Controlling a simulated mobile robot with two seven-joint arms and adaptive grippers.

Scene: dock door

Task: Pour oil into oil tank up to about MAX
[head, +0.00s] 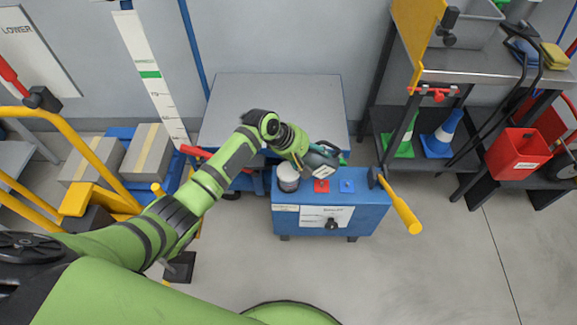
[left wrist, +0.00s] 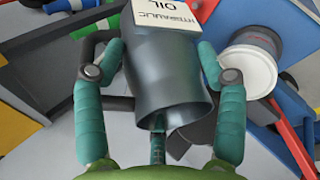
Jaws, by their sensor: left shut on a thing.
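My left gripper (head: 318,152) is shut on a dark grey oil container (head: 322,161), held above the blue unit. In the left wrist view the green fingers of the gripper (left wrist: 148,62) lie on both sides of the container (left wrist: 165,75), whose white label reads HYDRAULIC OIL. The blue box-shaped unit (head: 362,213) has a labelled front, and a white and grey cylinder (head: 288,178) stands at its top left. The cylinder also shows in the left wrist view (left wrist: 246,72). I cannot make out a MAX mark or any oil flow. My right gripper is not in view.
A grey table (head: 275,95) stands behind.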

